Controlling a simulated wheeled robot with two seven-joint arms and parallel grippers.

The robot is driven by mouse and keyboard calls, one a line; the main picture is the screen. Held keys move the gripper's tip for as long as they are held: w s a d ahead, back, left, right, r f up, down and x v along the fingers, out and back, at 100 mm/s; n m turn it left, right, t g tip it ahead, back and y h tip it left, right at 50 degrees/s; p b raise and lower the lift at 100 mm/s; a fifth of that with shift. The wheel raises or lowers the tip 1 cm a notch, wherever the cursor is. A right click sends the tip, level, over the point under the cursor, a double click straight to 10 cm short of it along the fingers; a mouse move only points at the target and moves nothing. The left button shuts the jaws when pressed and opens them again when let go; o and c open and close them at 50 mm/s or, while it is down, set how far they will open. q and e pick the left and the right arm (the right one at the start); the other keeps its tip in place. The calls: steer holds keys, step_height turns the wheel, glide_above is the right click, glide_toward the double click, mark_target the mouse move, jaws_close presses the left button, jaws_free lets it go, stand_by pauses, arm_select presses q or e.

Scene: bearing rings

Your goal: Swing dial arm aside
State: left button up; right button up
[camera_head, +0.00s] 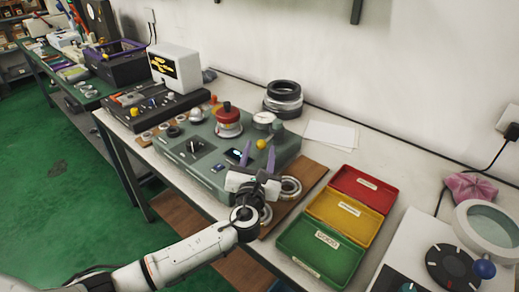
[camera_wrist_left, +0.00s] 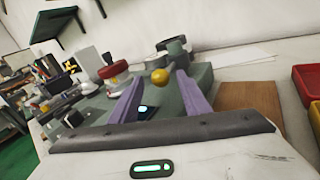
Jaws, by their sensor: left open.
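The green-grey gauge fixture (camera_head: 205,165) stands on the bench, with a red-topped post (camera_head: 228,115) and a round white dial (camera_head: 264,119) at its back right. A yellow ball knob (camera_head: 261,144), seemingly on the dial arm, is below the dial; the arm itself is hard to make out. My left gripper (camera_head: 258,156) is open, its purple fingers over the fixture's right part. In the left wrist view the yellow knob (camera_wrist_left: 160,76) appears between the fingertips (camera_wrist_left: 160,80), apparently beyond them. I cannot tell whether they touch. My right gripper is not in view.
Red (camera_head: 362,186), yellow (camera_head: 343,215) and green (camera_head: 318,250) bins stand to the right. Bearing rings (camera_head: 290,188) lie on a brown board (camera_head: 305,176) beside my gripper. Dark stacked rings (camera_head: 284,98) stand behind the fixture. A white display box (camera_head: 176,68) is at the back left.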

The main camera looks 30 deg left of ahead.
arm_select(q)
steer(key=v, duration=0.9)
